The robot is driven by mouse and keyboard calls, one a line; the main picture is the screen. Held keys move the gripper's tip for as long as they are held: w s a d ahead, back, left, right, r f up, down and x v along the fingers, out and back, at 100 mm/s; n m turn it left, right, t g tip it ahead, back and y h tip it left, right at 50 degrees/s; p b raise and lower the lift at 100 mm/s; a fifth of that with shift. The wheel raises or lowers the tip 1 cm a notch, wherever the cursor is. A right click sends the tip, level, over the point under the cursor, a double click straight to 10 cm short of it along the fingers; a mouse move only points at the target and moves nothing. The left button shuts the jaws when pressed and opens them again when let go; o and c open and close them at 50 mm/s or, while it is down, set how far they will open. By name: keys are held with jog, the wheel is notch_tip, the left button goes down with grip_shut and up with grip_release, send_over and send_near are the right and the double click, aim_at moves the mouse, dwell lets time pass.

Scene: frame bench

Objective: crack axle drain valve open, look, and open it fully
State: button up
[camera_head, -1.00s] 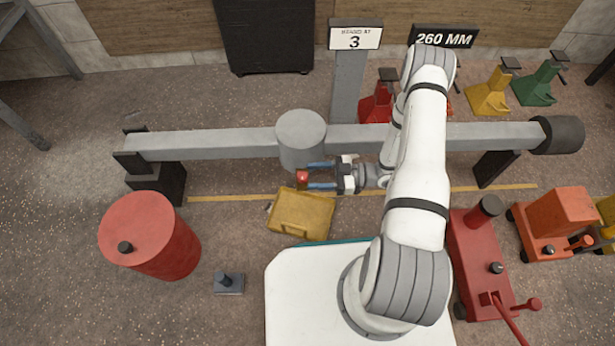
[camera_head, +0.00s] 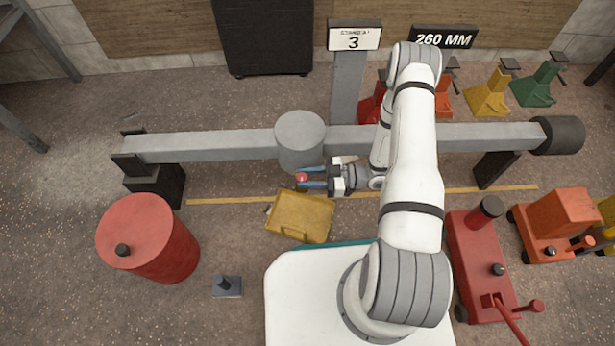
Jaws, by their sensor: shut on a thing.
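The grey axle beam (camera_head: 210,146) runs across the view, with a round grey housing (camera_head: 300,135) at its middle. A small red valve handle (camera_head: 301,178) shows just below the housing. My gripper (camera_head: 309,178) reaches in from the right, its two blue fingers shut on the red handle. The fingers hide part of the handle, and the valve body behind it is hard to make out. No liquid is visible below it.
A yellow tray (camera_head: 303,238) lies on the floor below the housing. A red drum (camera_head: 150,238) stands at left, with a small grey block (camera_head: 227,287) beside it. A red jack (camera_head: 483,262) is at right. Coloured stands (camera_head: 488,93) line the back right.

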jog(key=shift+c, duration=0.7)
jog(key=shift+w+n+g, duration=0.1)
jog(key=shift+n+g, duration=0.6)
jog(key=shift+g, duration=0.4)
jog(key=o, duration=1)
jog(key=shift+w+d+p, duration=0.15)
jog(key=shift+d+p, duration=0.4)
jog(key=shift+d, duration=1.4)
jog(key=shift+w+d+p, duration=0.15)
jog(key=shift+d+p, duration=0.35)
jog(key=shift+d, duration=1.45)
jog(key=shift+c, duration=0.2)
